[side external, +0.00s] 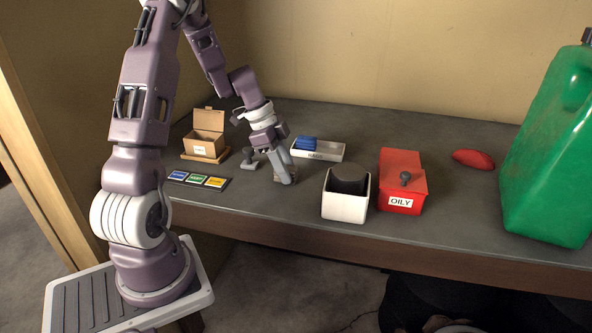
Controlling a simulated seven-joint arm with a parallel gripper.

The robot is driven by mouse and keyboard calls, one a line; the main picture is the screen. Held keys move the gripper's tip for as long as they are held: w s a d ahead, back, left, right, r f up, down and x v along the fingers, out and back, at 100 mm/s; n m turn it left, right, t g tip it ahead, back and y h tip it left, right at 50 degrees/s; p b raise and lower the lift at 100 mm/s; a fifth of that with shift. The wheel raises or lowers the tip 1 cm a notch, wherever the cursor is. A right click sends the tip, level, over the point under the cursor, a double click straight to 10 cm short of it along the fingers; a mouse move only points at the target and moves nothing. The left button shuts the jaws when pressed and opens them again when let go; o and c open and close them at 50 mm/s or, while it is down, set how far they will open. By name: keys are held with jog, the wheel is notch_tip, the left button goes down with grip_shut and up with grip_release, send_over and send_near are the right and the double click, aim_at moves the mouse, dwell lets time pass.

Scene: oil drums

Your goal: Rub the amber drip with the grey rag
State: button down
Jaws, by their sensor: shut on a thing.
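My gripper (285,178) points down at the tabletop left of the middle, in front of the white tray. It is shut on a small grey piece, which I take to be the grey rag; the fingers hide most of it, and it blends with them and the grey table. I cannot make out the amber drip. A small brownish patch shows beside the fingertips, too small to identify.
A white tray (332,156) holds a blue cloth (304,143). A white box (344,207) with a dark round thing, a red box marked OILY (402,172), a red cloth (473,159) and a green can (548,150) stand rightward. A cardboard box (203,144) and coloured labels (198,180) lie left.

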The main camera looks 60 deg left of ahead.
jog(key=shift+s+a+r, duration=0.1)
jog(key=shift+s+a, duration=0.65)
jog(key=shift+a, duration=0.05)
jog(key=shift+d+r, duration=0.1)
jog(key=shift+r, duration=3.9)
